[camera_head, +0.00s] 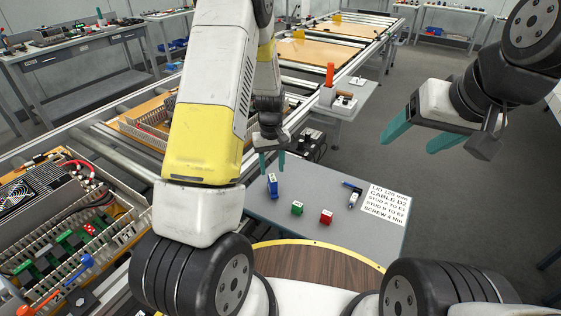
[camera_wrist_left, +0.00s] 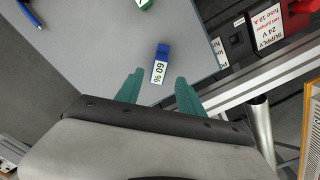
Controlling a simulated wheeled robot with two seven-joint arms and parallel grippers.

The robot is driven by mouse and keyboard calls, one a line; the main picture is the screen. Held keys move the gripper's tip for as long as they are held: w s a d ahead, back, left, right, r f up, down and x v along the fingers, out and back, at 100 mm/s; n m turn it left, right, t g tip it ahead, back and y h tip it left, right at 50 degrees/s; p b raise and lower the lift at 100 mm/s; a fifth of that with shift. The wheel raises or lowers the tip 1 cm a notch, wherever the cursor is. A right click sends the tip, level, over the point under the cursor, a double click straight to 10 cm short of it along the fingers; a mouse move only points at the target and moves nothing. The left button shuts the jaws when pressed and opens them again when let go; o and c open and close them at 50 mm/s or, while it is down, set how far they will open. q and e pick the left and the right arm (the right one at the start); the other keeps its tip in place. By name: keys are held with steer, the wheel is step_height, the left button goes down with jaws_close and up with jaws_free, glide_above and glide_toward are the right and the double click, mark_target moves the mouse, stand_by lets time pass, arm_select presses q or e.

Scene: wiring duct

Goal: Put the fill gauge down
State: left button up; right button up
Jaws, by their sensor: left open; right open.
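The fill gauge, a small blue block marked "60 %" (camera_head: 272,185), stands on the grey tabletop (camera_head: 245,207). The wrist view also shows the gauge (camera_wrist_left: 160,64), just beyond and partly between the fingertips, with clear space on both sides. My left gripper (camera_head: 272,163) is open with teal fingers and appears just behind the gauge in the head view. It also shows in the left wrist view (camera_wrist_left: 158,80), holding nothing. My right gripper (camera_head: 418,137) is open and empty, out over the floor at the right.
A green block (camera_head: 297,208), a red block (camera_head: 326,217), a blue-ended tool (camera_head: 353,195) and a printed card (camera_head: 387,205) lie on the same tabletop. An open wiring panel (camera_head: 60,225) is at the left. Black and red power units (camera_wrist_left: 264,30) stand beside the tabletop.

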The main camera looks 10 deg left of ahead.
arm_select(q)
step_height(320, 180, up, 3)
steer(key=shift+r, duration=0.15)
step_height(320, 180, up, 8)
steer(key=t, duration=0.1)
glide_above(272, 178)
steer(key=s, duration=0.2)
steer(key=s+d+r+m+t+h, duration=0.2)
steer(key=s+r, duration=0.5)
steer(key=r, duration=0.4)
steer(key=s+r+m+t, duration=0.1)
steer(key=s+r, duration=0.3)
steer(key=s, duration=0.3)
steer(key=s+r+m+t, duration=0.2)
steer(key=s+r, duration=0.3)
steer(key=s, duration=0.3)
steer(key=shift+s+d+m, duration=0.15)
steer(key=shift+m, duration=0.15)
